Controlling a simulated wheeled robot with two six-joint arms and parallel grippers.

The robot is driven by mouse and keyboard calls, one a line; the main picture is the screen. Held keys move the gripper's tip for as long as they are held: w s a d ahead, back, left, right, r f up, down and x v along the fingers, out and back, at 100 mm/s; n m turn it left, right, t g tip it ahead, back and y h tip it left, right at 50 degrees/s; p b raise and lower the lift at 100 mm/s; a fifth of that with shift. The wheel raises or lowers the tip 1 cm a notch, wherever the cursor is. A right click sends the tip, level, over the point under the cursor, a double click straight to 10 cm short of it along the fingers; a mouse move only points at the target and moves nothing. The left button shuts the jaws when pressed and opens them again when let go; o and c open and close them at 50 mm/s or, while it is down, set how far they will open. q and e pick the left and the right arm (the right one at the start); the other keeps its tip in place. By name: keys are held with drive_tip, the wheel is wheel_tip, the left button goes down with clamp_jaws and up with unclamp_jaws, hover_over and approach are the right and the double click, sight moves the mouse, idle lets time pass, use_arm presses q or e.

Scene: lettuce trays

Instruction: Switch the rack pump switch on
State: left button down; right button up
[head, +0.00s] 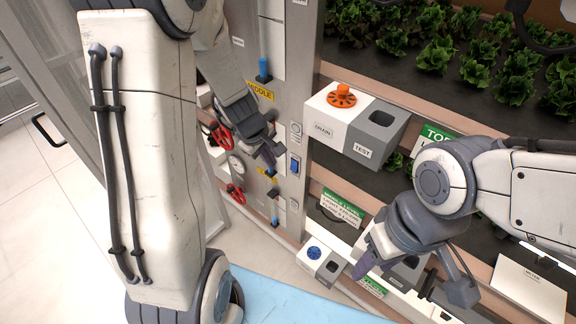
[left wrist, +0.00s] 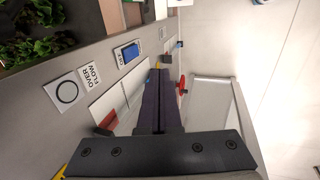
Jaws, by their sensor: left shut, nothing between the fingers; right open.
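A blue rocker switch (head: 294,165) sits on the grey rack post, and it also shows in the left wrist view (left wrist: 129,52) on a white plate. Its rocker position is too small to tell. My left gripper (head: 270,157) is shut and empty, just left of the switch in the head view. In the left wrist view its closed dark fingers (left wrist: 155,100) point along the post, to the right of the switch. I cannot tell whether they touch anything. My right gripper (head: 412,280) is open and empty in front of the lower rack at the right.
Red valve wheels (head: 235,194) and a round gauge (head: 236,164) lie left of the post. Lettuce trays (head: 400,62) fill the rack's right side.

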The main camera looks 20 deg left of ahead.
sight(294, 166)
use_arm(q)
drive_tip(key=w+f, duration=0.2)
drive_tip(key=f, duration=0.1)
drive_tip(key=w+d+f+b, duration=0.1)
drive_tip(key=w+f, duration=0.1)
drive_tip(key=f, duration=0.1)
drive_tip(key=w+d+f+b, duration=0.1)
drive_tip(key=w+f, duration=0.1)
drive_tip(key=f, duration=0.2)
drive_tip(key=shift+w+d, duration=0.25)
drive_tip(key=shift+w, duration=0.1)
